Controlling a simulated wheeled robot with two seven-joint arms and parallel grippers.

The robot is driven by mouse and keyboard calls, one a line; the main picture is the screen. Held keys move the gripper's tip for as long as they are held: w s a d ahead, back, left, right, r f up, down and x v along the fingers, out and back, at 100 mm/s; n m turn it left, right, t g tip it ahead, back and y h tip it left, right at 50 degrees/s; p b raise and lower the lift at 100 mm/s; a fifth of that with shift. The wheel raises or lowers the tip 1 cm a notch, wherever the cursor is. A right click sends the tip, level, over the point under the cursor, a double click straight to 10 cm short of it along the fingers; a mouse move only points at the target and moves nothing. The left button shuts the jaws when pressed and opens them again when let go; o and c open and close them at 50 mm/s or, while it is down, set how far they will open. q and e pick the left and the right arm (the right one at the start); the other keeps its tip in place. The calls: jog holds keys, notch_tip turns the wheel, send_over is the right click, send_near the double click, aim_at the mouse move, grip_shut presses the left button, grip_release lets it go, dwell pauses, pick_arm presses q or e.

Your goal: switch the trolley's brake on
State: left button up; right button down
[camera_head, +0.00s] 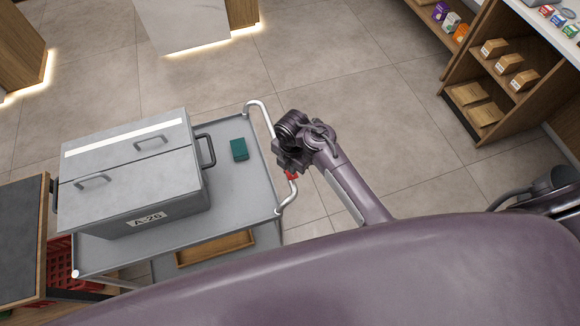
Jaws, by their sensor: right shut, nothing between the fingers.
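The grey metal trolley (243,198) stands at the left, with a white push handle (259,104) bowed out on its right side. A small red part (292,176), which looks like the brake lever, shows at this handle. My right gripper (281,166) reaches in over the handle, pointing left, right beside the red part. It is shut and empty. I cannot tell whether it touches the red part, which is partly hidden, nor which way the lever is set. My left gripper is out of view.
A grey case (135,170) labelled A-26 and a small green box (239,149) stand on the trolley's top. A wooden tray (215,248) is on the lower shelf. A dark-topped counter (22,235) is close at left; a wooden shelf (452,98) stands right. The floor between is clear.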

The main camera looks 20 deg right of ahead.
jog(key=shift+f+b, duration=0.55)
jog(key=shift+f, duration=0.55)
dwell(1.0)
notch_tip(320, 180, up, 3)
jog(key=p, duration=0.2)
jog(key=shift+f+p, duration=0.2)
jog(key=shift+p, duration=0.15)
jog(key=shift+r, duration=2.2)
